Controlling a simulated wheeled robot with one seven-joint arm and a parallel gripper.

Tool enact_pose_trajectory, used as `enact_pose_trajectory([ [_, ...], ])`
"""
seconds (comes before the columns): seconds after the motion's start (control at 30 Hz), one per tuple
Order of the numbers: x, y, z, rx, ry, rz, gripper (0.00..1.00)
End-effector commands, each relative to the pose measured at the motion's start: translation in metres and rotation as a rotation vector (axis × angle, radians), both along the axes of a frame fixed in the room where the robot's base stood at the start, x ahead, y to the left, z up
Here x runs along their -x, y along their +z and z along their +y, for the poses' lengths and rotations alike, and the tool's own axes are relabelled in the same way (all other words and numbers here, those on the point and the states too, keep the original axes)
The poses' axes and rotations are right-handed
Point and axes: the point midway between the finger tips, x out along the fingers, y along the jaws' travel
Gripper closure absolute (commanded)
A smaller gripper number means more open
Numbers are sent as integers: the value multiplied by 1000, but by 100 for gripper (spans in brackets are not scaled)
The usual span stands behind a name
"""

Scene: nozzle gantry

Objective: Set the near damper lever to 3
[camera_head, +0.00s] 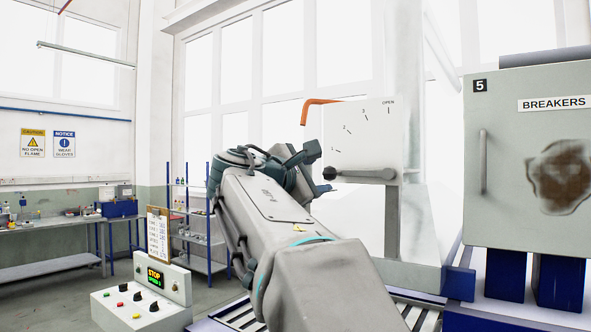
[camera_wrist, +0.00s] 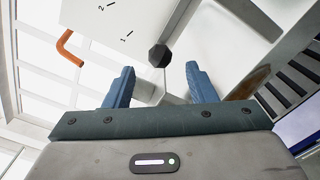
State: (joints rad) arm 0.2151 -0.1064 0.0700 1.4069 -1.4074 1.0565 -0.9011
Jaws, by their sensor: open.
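The damper lever (camera_head: 362,173) is a grey bar on a pale panel (camera_head: 366,148). It lies level, pointing left from its pivot, below the visible scale marks. The lever's dark faceted knob (camera_wrist: 160,56) shows in the wrist view, in line with the gap between my fingers and just beyond the tips. My gripper (camera_head: 319,171) is open at the knob's end of the lever; it also shows in the wrist view (camera_wrist: 159,70). I see no grip on the knob.
An orange bent pipe or handle (camera_head: 318,102) sticks out at the panel's upper left. A grey BREAKERS cabinet (camera_head: 530,150) stands to the right. A control box (camera_head: 142,303) with buttons and a STOP display stands at the lower left, with a blue shelf rack behind.

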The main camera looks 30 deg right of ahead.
Motion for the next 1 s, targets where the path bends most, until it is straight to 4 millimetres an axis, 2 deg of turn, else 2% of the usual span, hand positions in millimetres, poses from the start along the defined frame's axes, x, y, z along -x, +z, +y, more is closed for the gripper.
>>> enact_pose_trajectory([
  [0.1,-10,3,-26,-1,-4,3,49],
  [0.33,-25,2,-61,-2,-3,1,49],
  [0.5,-30,1,-73,-1,0,1,49],
  [0.8,-31,0,-75,-2,0,0,49],
  [0.83,-31,0,-75,-2,0,0,52],
  [0.87,-31,0,-75,-2,0,0,60],
  [1.0,-31,0,-75,-2,0,0,99],
])
